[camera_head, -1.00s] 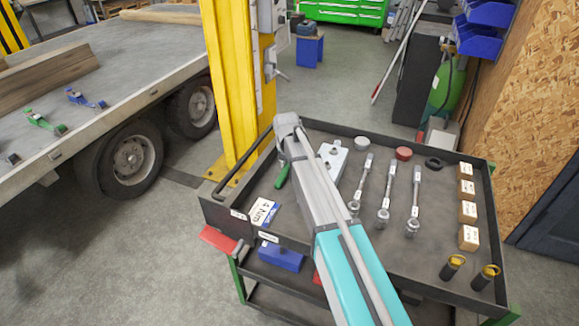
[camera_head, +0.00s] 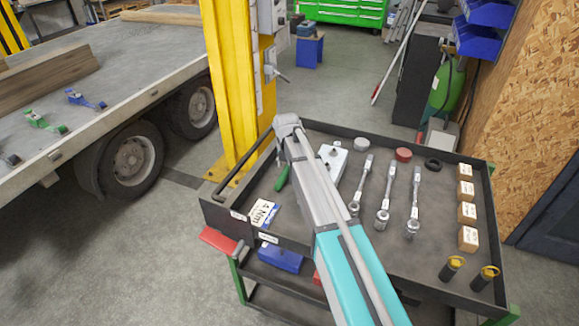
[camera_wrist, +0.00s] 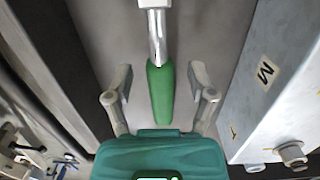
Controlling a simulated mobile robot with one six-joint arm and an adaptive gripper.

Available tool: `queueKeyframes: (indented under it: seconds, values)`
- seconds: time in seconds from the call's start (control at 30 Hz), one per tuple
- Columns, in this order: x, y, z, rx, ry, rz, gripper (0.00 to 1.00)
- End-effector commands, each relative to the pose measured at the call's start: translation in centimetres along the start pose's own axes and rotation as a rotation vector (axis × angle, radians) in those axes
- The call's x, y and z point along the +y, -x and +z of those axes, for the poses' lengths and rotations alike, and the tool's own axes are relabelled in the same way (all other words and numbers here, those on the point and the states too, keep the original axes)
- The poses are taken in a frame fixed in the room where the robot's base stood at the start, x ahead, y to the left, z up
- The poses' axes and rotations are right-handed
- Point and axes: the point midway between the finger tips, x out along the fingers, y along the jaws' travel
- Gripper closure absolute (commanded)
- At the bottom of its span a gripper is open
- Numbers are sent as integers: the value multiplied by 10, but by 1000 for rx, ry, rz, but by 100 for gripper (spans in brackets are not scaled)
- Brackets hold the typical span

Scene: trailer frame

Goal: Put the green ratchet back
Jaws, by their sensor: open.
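The ratchet with a green handle (camera_head: 283,178) lies in the left part of the dark cart tray (camera_head: 222,212), partly hidden by my arm in the head view. In the wrist view its green handle (camera_wrist: 160,92) and silver shaft (camera_wrist: 156,38) point up the picture. My gripper (camera_wrist: 162,82) is open, with one finger on each side of the handle and a visible gap on both sides. In the head view my arm hides the gripper. Another green ratchet, a strap type (camera_head: 44,121), lies on the trailer bed (camera_head: 120,60).
A white box (camera_head: 333,160) stands close to the right of the ratchet. Several silver wrenches, such as one (camera_head: 384,200), lie further right. A card (camera_head: 262,213) lies at the tray's front left. A yellow post (camera_head: 236,80) rises behind the cart.

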Motion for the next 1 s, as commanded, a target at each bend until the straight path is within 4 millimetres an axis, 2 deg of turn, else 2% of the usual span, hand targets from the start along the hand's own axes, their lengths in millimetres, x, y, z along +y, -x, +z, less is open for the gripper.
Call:
queueKeyframes:
  seconds: [1.0]
  values:
    - [0,85,0,0,1,0,29]
